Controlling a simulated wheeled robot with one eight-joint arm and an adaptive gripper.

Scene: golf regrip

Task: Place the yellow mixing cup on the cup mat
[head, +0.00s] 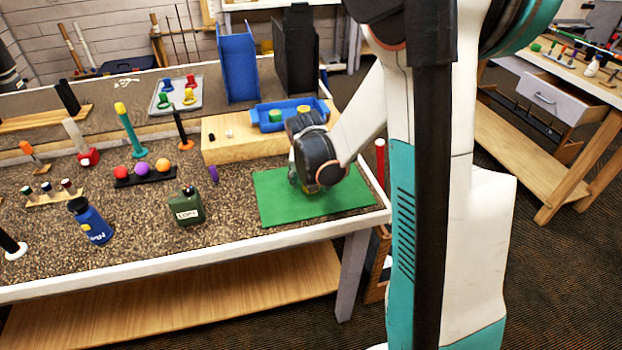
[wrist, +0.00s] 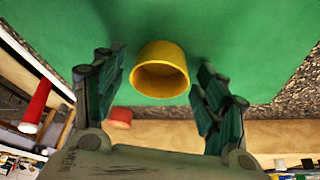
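The yellow mixing cup (wrist: 160,55) is on the green mat (wrist: 230,30), its open mouth facing the wrist camera. My gripper (wrist: 161,72) is open, with one finger on each side of the cup. Gaps show between both fingers and the cup in the wrist view. In the head view my gripper (head: 309,188) is low over the green mat (head: 268,205) and hides most of the cup. I cannot tell whether this mat is the cup mat.
A red piece (wrist: 120,117) is near the mat's edge by the wooden block (head: 240,150). A blue tray (head: 262,125) with green and yellow pieces sits on that block. A red post (head: 380,160) stands right of the mat. A dark green bottle (head: 187,207) is to the left.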

